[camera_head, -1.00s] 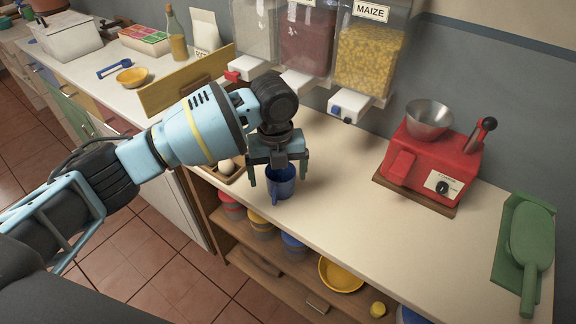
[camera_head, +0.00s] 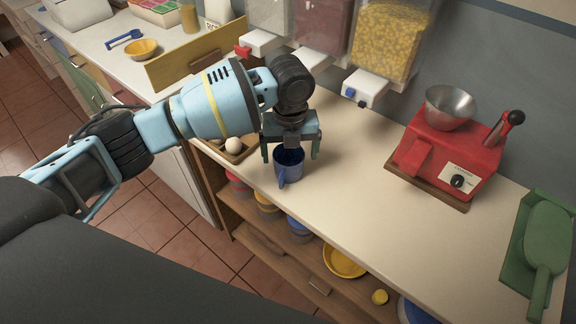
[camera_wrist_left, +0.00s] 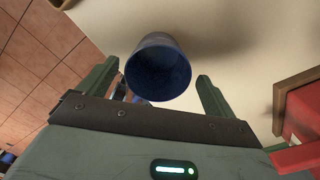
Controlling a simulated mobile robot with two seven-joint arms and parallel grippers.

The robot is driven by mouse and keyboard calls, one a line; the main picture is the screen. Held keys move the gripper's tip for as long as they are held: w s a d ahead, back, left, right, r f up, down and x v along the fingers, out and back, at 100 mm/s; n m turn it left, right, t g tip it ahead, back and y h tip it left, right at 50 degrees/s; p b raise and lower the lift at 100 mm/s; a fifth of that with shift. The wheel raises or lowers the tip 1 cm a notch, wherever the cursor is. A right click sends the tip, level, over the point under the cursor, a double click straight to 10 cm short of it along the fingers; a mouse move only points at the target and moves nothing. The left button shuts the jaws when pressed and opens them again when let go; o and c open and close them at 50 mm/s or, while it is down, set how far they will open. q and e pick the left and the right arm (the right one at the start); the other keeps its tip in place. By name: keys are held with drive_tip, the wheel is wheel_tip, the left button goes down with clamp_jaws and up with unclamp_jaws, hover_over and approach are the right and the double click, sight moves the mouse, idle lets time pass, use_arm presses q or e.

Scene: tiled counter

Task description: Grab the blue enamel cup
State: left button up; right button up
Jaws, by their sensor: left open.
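The blue enamel cup (camera_head: 289,168) stands upright on the counter near its front edge, its handle toward the front. In the left wrist view the cup (camera_wrist_left: 158,68) shows its dark blue open mouth. My left gripper (camera_head: 291,155) is open, pointing down over the cup, with a finger at each side. In the left wrist view the fingers of the left gripper (camera_wrist_left: 157,82) stand apart, with the cup between and just beyond them; contact is not visible. My right gripper is not in view.
A wooden tray with eggs (camera_head: 234,145) is left of the cup. Dispensers (camera_head: 388,42) hang behind. A shelf below holds a yellow bowl (camera_head: 343,262). The counter between cup and scale is clear.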

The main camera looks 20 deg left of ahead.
use_arm(q)
drive_tip(key=f, duration=0.4)
drive_tip(key=shift+s+f, duration=0.25)
drive_tip(key=shift+f, duration=0.05)
drive_tip(key=c, duration=1.1)
